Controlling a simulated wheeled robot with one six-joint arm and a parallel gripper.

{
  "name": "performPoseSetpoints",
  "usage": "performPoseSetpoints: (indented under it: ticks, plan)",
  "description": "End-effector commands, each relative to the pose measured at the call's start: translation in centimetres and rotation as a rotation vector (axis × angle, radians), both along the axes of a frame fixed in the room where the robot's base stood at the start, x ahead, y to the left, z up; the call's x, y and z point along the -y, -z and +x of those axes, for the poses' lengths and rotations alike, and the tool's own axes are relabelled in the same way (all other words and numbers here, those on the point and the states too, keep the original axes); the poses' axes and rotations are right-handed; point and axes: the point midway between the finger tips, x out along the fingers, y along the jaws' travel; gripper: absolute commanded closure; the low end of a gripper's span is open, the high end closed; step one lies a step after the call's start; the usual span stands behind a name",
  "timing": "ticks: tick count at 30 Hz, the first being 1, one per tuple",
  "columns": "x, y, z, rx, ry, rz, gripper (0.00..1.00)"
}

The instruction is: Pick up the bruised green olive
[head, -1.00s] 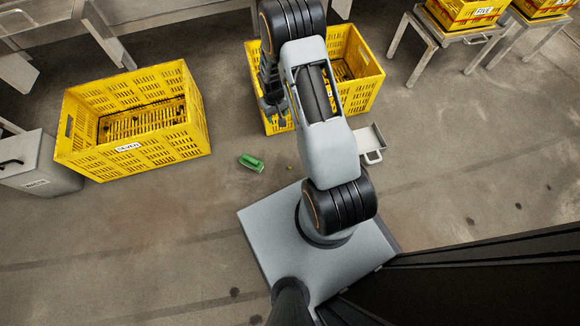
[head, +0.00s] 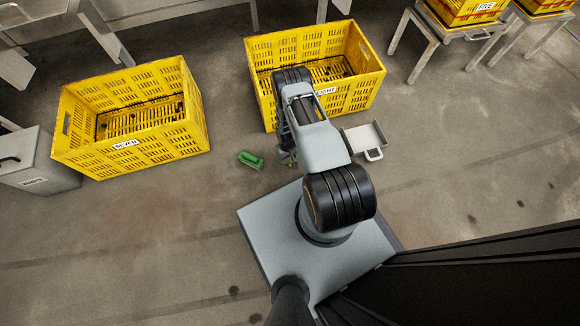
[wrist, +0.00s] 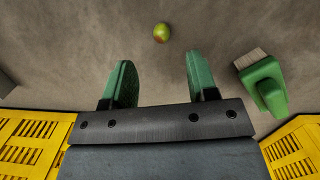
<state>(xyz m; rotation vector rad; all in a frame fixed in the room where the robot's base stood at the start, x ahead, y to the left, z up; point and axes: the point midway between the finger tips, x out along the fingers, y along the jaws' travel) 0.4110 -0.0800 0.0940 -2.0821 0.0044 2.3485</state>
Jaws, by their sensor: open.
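The olive (wrist: 161,33) lies on the concrete floor in the wrist view, green with a reddish-brown patch on its side. My gripper (wrist: 160,78) has two green fingers spread apart with nothing between them. The olive is beyond the fingertips, roughly in line with the gap and not touched. In the head view my arm is folded down low over the floor in front of my base, and I cannot make out the olive clearly there beside the gripper.
A green hand brush (head: 250,160) lies close by on the floor, also in the wrist view (wrist: 264,86). A dustpan (head: 364,140) lies right of the arm. Yellow crate EIGHT (head: 375,82) stands behind the arm, crate SEVEN (head: 190,135) at left beside a grey bin (head: 40,170).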

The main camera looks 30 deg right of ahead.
Motion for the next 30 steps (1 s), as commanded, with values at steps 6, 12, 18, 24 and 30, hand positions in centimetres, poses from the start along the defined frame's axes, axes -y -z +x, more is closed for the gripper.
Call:
performPoseSetpoints:
  ticks: [6, 12, 18, 24, 30]
  plan:
    - [0.0, 1.6, -0.2, 0.0, 0.0, 0.0, 0.47]
    - [-0.1, 2.6, -0.3, -0.001, 0.0, 0.0, 0.47]
    - [-0.2, 5.4, -0.4, -0.002, 0.0, 0.0, 0.47]
    - [-0.2, 6.9, -0.6, -0.001, 0.0, 0.0, 0.47]
    - [-0.2, 6.7, -0.6, -0.001, 0.0, 0.0, 0.49]
